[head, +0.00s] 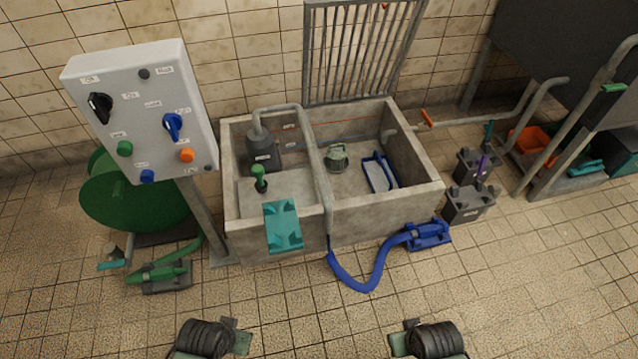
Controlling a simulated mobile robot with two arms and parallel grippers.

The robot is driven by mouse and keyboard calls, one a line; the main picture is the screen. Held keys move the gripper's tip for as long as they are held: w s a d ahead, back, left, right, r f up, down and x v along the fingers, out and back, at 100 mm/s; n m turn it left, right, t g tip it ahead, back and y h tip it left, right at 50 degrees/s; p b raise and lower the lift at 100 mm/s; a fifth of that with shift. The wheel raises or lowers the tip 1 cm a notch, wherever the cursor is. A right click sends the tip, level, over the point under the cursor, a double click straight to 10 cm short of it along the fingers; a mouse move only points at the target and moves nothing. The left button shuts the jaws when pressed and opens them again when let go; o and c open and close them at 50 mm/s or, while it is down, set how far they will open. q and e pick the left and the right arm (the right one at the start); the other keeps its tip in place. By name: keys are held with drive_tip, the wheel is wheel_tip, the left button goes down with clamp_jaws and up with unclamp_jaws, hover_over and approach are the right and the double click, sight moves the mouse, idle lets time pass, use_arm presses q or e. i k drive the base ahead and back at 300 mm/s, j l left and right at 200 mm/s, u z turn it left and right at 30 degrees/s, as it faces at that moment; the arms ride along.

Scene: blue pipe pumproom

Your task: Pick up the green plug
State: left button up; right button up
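A green-topped plug (260,178) with a dark stem stands upright in the left compartment of the concrete basin (283,247). Its base is hard to make out. A pale green round fitting (338,157) sits in the right compartment. A green hose coupling (158,274) lies on a dark block on the floor at the left. My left gripper (210,338) and my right gripper (430,338) show at the bottom edge, in front of the basin and away from these things. Their fingers cannot be made out.
A grey control panel (146,110) on a post stands left of the basin. A teal bracket (283,226) hangs on the front wall. A blue hose (368,285) lies on the floor. Dark blocks (470,204) stand at the right. The floor in front is mostly clear.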

sight(261, 185)
drive_tip(key=i+l, duration=0.25)
drive_tip(key=i+l+u, duration=0.4)
drive_tip(key=l, duration=0.25)
drive_tip(key=i+l+u, duration=0.2)
drive_tip(key=l, duration=0.15)
drive_tip(key=l+u, duration=0.25)
drive_tip(key=l, duration=0.15)
